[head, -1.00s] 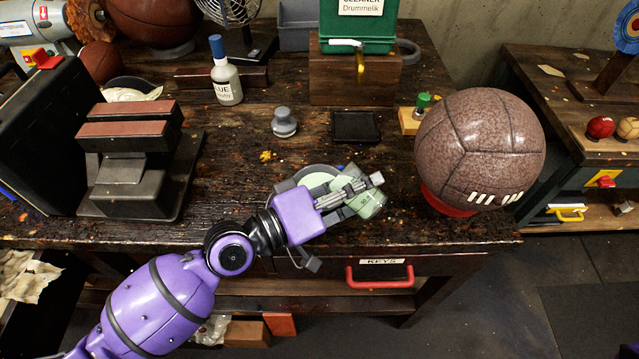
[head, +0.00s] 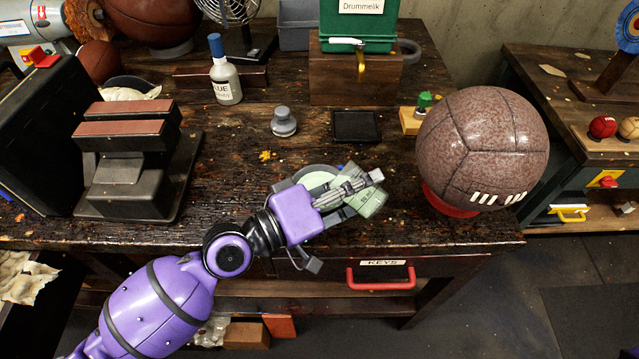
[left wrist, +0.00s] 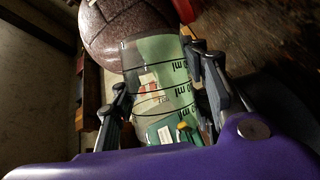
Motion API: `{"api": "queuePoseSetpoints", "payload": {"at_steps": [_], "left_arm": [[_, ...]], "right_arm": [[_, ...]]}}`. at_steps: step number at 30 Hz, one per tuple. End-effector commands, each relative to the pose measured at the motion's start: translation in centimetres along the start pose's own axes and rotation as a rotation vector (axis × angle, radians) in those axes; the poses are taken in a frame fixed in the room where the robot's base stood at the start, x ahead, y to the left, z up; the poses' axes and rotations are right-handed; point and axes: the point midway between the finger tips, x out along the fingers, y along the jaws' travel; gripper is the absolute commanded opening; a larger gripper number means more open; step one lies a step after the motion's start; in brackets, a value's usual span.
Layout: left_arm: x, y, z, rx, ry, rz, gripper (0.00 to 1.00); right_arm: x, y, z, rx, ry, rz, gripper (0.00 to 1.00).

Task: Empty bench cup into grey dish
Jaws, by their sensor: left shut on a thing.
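A clear, green-tinted cup with ml markings (head: 371,203) is at the front middle of the bench, tilted well over. My left gripper (head: 352,188) is shut on it, and its fingers hide part of the cup. In the left wrist view the cup (left wrist: 160,75) is between the two fingers, with black scale lines on its wall. A round grey rim (head: 312,169), which looks like the grey dish, shows behind and below the gripper. A pale green area shows inside that rim; I cannot tell if it is contents or part of the cup. My right gripper is not in view.
A large brown leather ball (head: 482,145) sits on a red ring (head: 450,204) close to the right of the cup. A black square tray (head: 356,126), a grey knob-like weight (head: 284,122) and a glue bottle (head: 225,75) stand behind. A dark vise-like block (head: 130,150) is left.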

Motion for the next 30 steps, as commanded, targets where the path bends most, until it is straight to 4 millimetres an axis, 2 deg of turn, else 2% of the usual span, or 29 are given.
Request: {"api": "queuePoseSetpoints", "payload": {"at_steps": [30], "left_arm": [[-0.2, 0.11, -0.58, -0.067, 0.011, 0.028, 0.06]], "right_arm": [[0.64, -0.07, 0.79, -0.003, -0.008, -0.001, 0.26]]}}
